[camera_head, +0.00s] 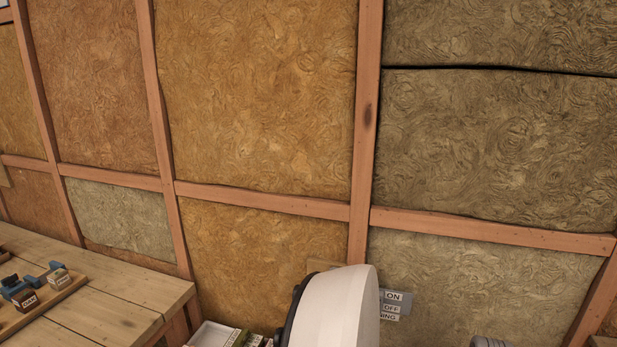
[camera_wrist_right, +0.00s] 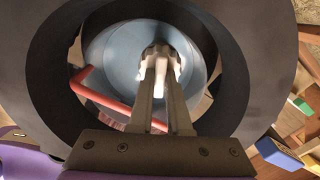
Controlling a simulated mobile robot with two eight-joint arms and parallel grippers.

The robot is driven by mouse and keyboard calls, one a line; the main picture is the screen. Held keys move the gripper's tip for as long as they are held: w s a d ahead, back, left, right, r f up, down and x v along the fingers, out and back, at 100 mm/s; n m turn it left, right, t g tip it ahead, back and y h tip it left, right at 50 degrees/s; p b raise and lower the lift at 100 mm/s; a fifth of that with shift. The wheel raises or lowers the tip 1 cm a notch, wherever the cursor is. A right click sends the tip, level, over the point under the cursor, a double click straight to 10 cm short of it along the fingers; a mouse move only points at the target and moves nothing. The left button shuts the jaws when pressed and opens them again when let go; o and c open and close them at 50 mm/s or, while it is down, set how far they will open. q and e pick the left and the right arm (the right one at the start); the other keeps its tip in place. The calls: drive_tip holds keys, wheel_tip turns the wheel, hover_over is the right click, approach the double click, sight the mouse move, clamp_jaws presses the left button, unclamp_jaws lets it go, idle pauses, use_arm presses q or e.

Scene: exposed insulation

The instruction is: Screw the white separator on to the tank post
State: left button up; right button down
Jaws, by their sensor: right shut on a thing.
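In the right wrist view my right gripper (camera_wrist_right: 160,74) reaches forward with its two grey fingers close together. They are shut on a small white, knobbed piece, which looks like the white separator (camera_wrist_right: 162,53). The white piece stands in front of a round blue-grey surface (camera_wrist_right: 112,48), inside a wide dark ring (camera_wrist_right: 48,70). I cannot tell whether the piece touches a post, and no tank post can be clearly made out. Neither gripper shows in the head view, and the left gripper is in no view.
A red bar (camera_wrist_right: 100,88) crosses the ring's left side. A large white rounded body (camera_head: 335,308) with a dark rim fills the head view's lower middle, before a switch sign (camera_head: 393,297). A wooden bench (camera_head: 125,300) with a tray of small blocks stands left. Insulated wall lies behind.

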drive_tip(key=shift+f, duration=0.1)
drive_tip(key=m, duration=0.3)
idle(0.3)
drive_tip(key=shift+s+a+f+b, duration=0.1)
drive_tip(key=shift+f+b, duration=0.1)
drive_tip(key=shift+b, duration=0.2)
idle(0.3)
drive_tip(key=shift+m, duration=0.3)
drive_tip(key=shift+m+b, duration=0.4)
drive_tip(key=shift+b, duration=2.15)
drive_tip(key=shift+a+f+b, duration=0.1)
drive_tip(key=shift+f+b, duration=0.05)
drive_tip(key=shift+b, duration=0.15)
